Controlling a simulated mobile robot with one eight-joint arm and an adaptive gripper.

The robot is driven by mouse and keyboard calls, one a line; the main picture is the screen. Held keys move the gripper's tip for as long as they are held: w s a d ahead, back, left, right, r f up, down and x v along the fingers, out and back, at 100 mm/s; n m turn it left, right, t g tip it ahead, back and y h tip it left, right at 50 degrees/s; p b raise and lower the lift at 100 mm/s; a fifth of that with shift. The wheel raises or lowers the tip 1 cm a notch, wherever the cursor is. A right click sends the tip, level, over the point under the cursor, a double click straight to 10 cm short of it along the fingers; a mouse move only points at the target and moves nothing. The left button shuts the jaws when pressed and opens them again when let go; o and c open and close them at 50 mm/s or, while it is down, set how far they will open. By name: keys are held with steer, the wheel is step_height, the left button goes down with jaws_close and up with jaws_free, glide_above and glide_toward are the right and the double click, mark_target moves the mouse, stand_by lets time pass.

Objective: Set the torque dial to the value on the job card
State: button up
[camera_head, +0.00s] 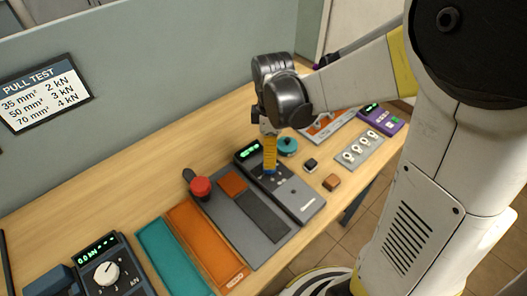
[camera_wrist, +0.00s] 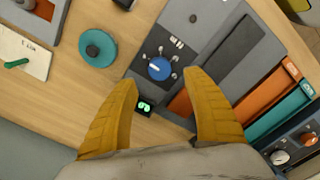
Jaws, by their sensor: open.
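The blue dial (camera_wrist: 158,68) sits on a dark panel (camera_wrist: 146,62) with marks around it and a small green-lit display (camera_wrist: 145,106), whose digits are too small to read surely. The panel also shows in the head view (camera_head: 308,203). My gripper (camera_wrist: 162,77) is open, its yellow fingers pointing down with one tip on each side of the dial. I cannot tell whether they touch it. In the head view, my gripper (camera_head: 269,168) hides most of the dial. A pale card (camera_wrist: 22,54) with a green pen lies at left in the wrist view; its writing is not legible.
A red knob (camera_head: 201,188) on a black lever stands beside the panel. A teal round piece (camera_head: 287,146) lies close behind. Orange (camera_head: 205,243) and teal (camera_head: 172,258) strips, a pull tester (camera_head: 113,272) and a wall chart (camera_head: 41,93) are at left. Bare wood lies behind.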

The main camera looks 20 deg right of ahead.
step_height(320, 180, down, 7)
steer(key=shift+r+b, duration=0.2)
steer(key=shift+b, duration=0.9)
steer(key=c, duration=1.2)
